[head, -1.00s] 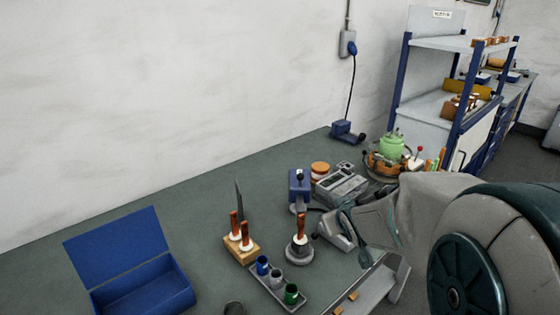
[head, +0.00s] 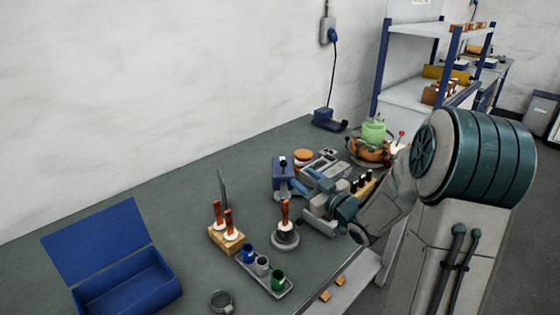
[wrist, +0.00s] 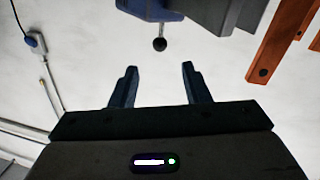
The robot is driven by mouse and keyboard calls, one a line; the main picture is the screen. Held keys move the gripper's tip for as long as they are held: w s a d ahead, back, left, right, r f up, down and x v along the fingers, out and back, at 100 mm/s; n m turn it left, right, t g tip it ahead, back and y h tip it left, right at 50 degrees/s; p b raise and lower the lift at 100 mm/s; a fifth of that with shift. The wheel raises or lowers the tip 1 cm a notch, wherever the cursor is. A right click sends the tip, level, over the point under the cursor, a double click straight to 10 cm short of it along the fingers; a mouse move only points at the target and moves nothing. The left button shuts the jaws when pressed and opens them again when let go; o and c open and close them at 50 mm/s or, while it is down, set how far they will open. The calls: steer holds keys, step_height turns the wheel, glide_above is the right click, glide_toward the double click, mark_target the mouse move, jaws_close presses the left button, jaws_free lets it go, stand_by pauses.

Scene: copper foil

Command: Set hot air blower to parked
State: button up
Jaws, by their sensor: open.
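A blue box-shaped device (head: 282,171) with a black knob stands on the bench beside my gripper; I take it for the hot air blower, but cannot be sure. At the top of the wrist view, which looks upside down, a black ball on a short lever (wrist: 159,44) sticks out of a blue-grey housing (wrist: 190,10). My gripper's two dark blue fingers (wrist: 158,70) are apart with nothing between them. The ball lies beyond the fingertips, lined up with the gap. In the head view my gripper (head: 308,196) is right of the blue device; its fingertips are hard to make out.
An orange-brown handle (head: 285,211) on a round grey base stands close in front. A wooden block with handles (head: 227,240), a tray of cups (head: 264,273) and an open blue case (head: 125,280) are left. Grey equipment (head: 325,170) and a green-topped pot (head: 373,132) stand behind.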

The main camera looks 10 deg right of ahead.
mark_target(285, 164)
steer(key=p+x, duration=0.2)
steer(key=x, duration=1)
steer(key=shift+w+a, duration=0.1)
steer(key=shift+w, duration=0.15)
jaws_close()
steer(key=shift+f+b, duration=0.15)
steer(key=shift+b, duration=0.2)
